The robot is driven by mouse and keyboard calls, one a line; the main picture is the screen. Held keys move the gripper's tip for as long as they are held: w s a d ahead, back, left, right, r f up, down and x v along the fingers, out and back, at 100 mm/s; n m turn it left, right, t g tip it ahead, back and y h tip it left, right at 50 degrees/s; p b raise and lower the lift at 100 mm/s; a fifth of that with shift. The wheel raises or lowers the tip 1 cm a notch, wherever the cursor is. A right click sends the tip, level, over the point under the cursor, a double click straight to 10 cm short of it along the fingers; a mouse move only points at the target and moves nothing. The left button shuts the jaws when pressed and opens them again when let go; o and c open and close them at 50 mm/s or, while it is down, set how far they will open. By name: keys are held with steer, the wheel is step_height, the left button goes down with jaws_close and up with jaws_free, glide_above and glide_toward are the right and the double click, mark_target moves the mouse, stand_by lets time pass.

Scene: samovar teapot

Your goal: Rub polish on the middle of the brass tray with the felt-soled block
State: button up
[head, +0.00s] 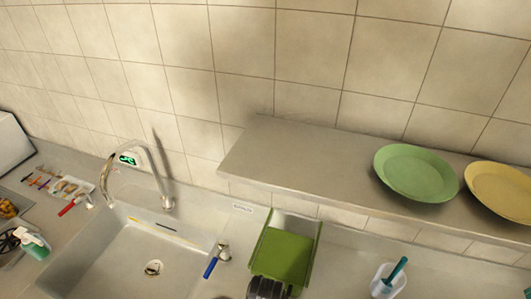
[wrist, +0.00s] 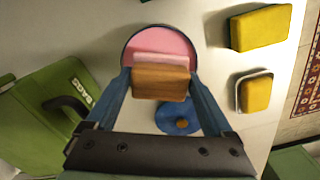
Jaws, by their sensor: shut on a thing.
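My gripper (wrist: 160,88) is shut on a wooden block (wrist: 160,84) in the wrist view. A pink layer, its felt sole by the look of it, shows along the block's far edge. The block is in front of a round, dark-rimmed dish (wrist: 128,48) with a pink surface (wrist: 162,36), which looks like polish. I cannot tell whether the sole touches it. No brass tray is recognisable in either view.
A blue disc with a brown knob (wrist: 181,124) lies close by. A green bin marked BAGS (wrist: 40,120) stands left. The head view shows a sink (head: 120,262) and a shelf (head: 300,160) with plates.

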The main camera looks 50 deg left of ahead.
steer(key=shift+r+p, duration=2.1)
steer(key=shift+r, duration=0.25)
steer(key=shift+f, duration=0.1)
